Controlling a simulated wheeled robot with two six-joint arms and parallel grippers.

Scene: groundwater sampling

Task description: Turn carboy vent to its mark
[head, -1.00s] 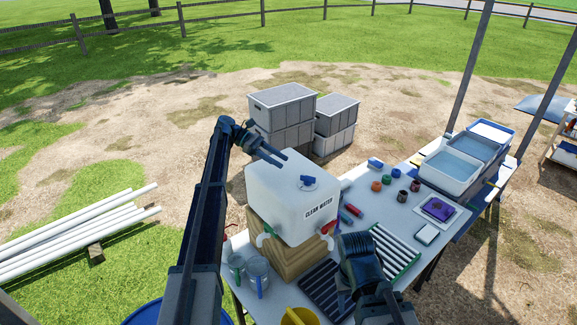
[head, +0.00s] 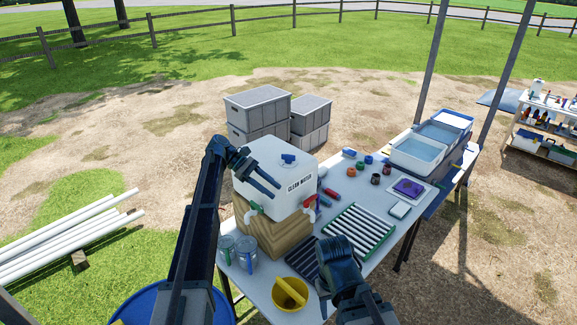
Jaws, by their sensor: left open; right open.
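The white carboy (head: 262,157), lettered "CLEAN WATER", stands upright on a wooden block stand (head: 272,238) on the table. Its blue vent (head: 288,158) sits on top, with a short handle; I cannot make out a mark beside it. My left gripper (head: 277,194) is open and empty. Its fingers overlap the carboy's left and front side in the picture, lower than the vent and apart from it. My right gripper (head: 323,297) is open, low over the table's front part by the dark rack, and partly hidden by its own wrist.
A green-handled tap (head: 254,208) and a red-handled tap (head: 309,203) stick out from the carboy's front. Water tubs (head: 416,153) stand at the back right.

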